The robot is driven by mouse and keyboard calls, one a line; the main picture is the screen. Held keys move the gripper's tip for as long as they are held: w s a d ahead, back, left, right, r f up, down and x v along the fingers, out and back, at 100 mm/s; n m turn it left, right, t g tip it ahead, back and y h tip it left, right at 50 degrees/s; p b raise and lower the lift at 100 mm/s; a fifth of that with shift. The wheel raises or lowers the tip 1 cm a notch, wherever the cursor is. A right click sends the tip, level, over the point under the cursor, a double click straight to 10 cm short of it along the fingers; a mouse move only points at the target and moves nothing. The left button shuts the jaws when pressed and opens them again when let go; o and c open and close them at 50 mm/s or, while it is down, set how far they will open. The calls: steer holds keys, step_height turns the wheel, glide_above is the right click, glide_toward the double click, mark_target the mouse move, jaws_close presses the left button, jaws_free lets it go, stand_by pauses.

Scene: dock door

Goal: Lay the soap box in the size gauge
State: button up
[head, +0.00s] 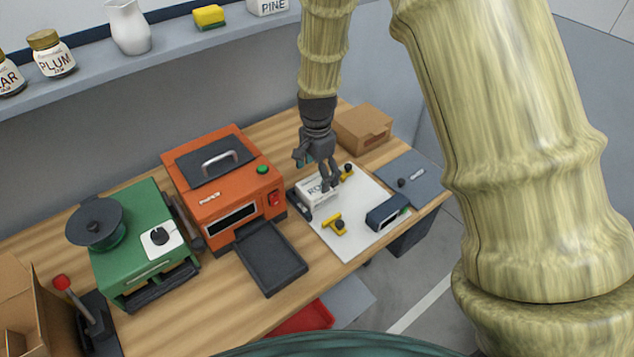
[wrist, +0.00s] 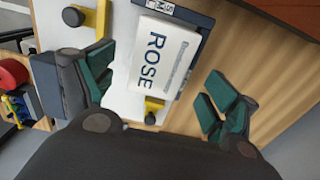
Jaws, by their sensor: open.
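The soap box, a white box lettered ROSE (wrist: 160,60), lies below my gripper in the wrist view. It also shows in the head view (head: 316,191), partly behind my fingers. The dark navy size gauge (wrist: 205,17), with an S M L label, shows along the box's top and right edges; in the head view its dark end (head: 300,206) is left of the box. The box covers much of the gauge, and I cannot tell whether it sits fully down in it. My gripper (head: 319,172) is open, its fingers on either side of the box and apart from it.
The white board (head: 345,238) carries yellow clamps (head: 336,224) and a navy block (head: 387,215). A cardboard box (head: 362,129) stands behind. The orange machine (head: 225,185) with its dark tray (head: 270,260) and a green machine (head: 140,250) stand left. A shelf (head: 180,35) runs above.

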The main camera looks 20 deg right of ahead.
mark_target(317, 184)
step_height(317, 184, up, 7)
steer(key=b, duration=0.2)
stand_by(0.3)
